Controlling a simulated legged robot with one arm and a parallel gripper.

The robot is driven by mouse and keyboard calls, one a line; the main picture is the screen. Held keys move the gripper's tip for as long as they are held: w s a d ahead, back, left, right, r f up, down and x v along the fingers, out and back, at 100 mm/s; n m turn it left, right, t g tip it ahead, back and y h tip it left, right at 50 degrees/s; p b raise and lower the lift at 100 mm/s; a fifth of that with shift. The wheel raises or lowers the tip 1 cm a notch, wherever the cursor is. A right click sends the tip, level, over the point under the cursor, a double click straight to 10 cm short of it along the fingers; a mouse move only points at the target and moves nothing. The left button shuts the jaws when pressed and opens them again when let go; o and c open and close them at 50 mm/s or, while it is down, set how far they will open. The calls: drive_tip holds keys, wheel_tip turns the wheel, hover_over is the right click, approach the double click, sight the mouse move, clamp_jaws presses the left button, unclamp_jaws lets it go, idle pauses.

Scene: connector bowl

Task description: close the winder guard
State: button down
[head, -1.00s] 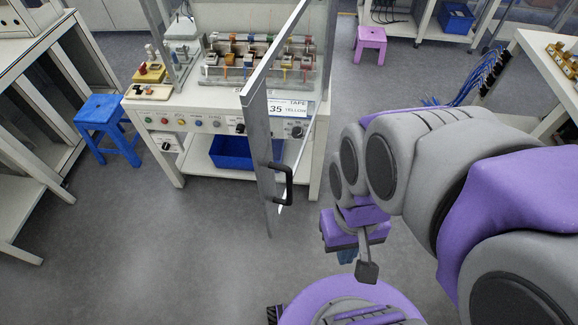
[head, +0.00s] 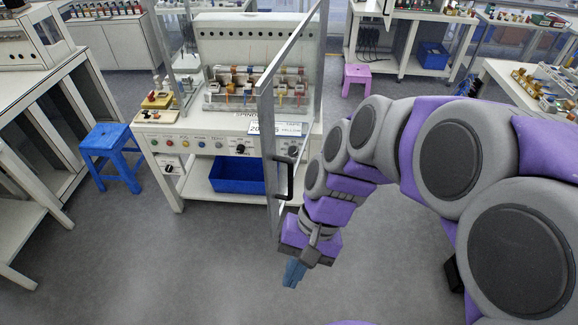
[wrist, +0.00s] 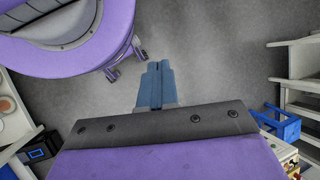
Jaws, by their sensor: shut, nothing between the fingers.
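The winder guard (head: 266,130) is a clear panel in a grey metal frame, swung out from the right side of the white winder machine (head: 245,48), so it stands open. Its dark handle (head: 289,180) is on the near edge of the frame. My gripper (head: 292,273) is just below and near the handle, pointing down, with its blue fingers shut and empty. I cannot tell whether my arm touches the guard. In the wrist view my gripper's blue fingers (wrist: 156,84) are together above bare grey floor; the guard does not show there.
A blue stool (head: 108,150) stands left of the machine, and it also shows in the wrist view (wrist: 283,126). A blue bin (head: 236,175) sits on the lower shelf. A purple stool (head: 356,75) stands behind at right. The floor in front is clear.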

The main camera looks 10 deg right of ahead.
drive_tip(key=w+a+m+y, duration=0.2)
drive_tip(key=w+a, duration=0.1)
drive_tip(key=m+t+y, duration=0.8)
drive_tip(key=m+y, duration=0.1)
drive_tip(key=m, duration=0.4)
approach(287, 162)
drive_tip(key=s+a+f, duration=0.2)
drive_tip(key=s+a, duration=0.1)
drive_tip(key=a, duration=0.2)
drive_tip(key=w+d+f+m+t, duration=0.3)
drive_tip(key=d+f+m+t, duration=0.15)
drive_tip(key=d, duration=0.45)
drive_tip(key=shift+m, duration=0.25)
drive_tip(key=b+x, duration=0.2)
drive_tip(key=x, duration=0.4)
drive_tip(key=b+x, duration=0.1)
drive_tip(key=x, duration=0.6)
drive_tip(key=shift+w+r+b, duration=0.1)
drive_tip(key=shift+r+b, duration=0.15)
drive_tip(key=shift+b, duration=0.1)
drive_tip(key=shift+a, duration=0.7)
drive_tip(key=shift+w, duration=0.1)
